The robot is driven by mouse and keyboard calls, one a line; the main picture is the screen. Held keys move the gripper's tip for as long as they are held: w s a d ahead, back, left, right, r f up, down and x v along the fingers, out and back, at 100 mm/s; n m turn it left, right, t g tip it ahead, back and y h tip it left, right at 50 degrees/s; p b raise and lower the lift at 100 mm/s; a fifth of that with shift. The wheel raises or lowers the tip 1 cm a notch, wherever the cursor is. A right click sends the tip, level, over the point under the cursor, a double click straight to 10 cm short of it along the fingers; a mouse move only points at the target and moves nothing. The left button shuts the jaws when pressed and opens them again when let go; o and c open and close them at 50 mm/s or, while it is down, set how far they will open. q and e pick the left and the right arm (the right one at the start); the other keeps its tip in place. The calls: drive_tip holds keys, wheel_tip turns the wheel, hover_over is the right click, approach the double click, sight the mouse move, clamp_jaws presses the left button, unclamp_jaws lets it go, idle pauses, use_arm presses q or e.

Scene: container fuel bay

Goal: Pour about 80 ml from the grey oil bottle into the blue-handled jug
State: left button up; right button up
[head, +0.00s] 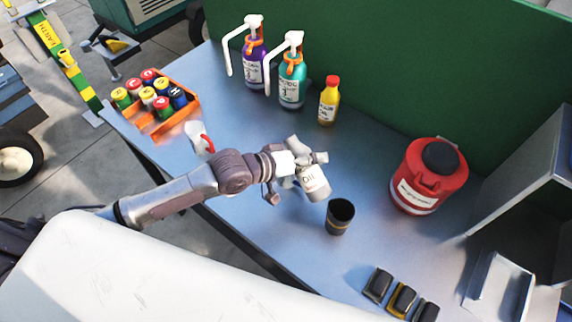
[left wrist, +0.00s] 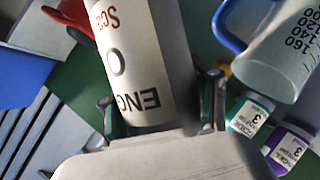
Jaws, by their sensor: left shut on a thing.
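The grey oil bottle (head: 316,187) is held above the bench, leaning a little, with its label partly showing. My left gripper (head: 297,174) is shut around it. In the left wrist view the bottle (left wrist: 143,60) fills the middle between the two fingers (left wrist: 160,108), its top cut off by the frame. The blue-handled jug (left wrist: 275,50) is at the upper right of that view, clear with dark volume marks, apart from the bottle in the picture. I cannot make it out in the head view. The liquid levels cannot be told. My right gripper is not in view.
A dark cup (head: 340,216) stands close by the bottle. A red-handled jug (head: 197,138), an orange crate of cans (head: 178,122), two pump bottles (head: 292,82), a yellow bottle (head: 328,102) and a red canister (head: 428,176) stand on the bench (head: 240,122).

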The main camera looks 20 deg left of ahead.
use_arm(q)
drive_tip(key=b, duration=0.2)
drive_tip(key=f+n+h+b, duration=0.1)
drive_tip(key=shift+s+d+b, duration=0.15)
drive_tip(key=shift+d+b, duration=0.05)
drive_tip(key=shift+b, duration=0.15)
drive_tip(key=shift+r+n+g+h+b, duration=0.3)
drive_tip(key=shift+r+n+b, duration=0.1)
drive_tip(key=shift+r+b, duration=0.05)
drive_tip(key=shift+s+d+r+n+b, duration=0.1)
drive_tip(key=shift+r+n+b, duration=0.2)
drive_tip(key=shift+b, duration=0.3)
drive_tip(key=shift+f+n+h+b, duration=0.15)
drive_tip(key=shift+n+h+b, duration=0.35)
drive_tip(key=shift+b, duration=0.25)
drive_tip(key=shift+b, duration=0.4)
drive_tip(key=shift+f+n+h+b, duration=0.25)
drive_tip(key=shift+n+h+b, duration=0.5)
drive_tip(key=shift+b, duration=0.75)
drive_tip(key=shift+s+d+g, duration=0.2)
drive_tip(key=shift+g, duration=0.1)
drive_tip(key=shift+s+d+n, duration=0.1)
drive_tip(key=shift+d+n, duration=0.05)
drive_tip(key=shift+n, duration=0.1)
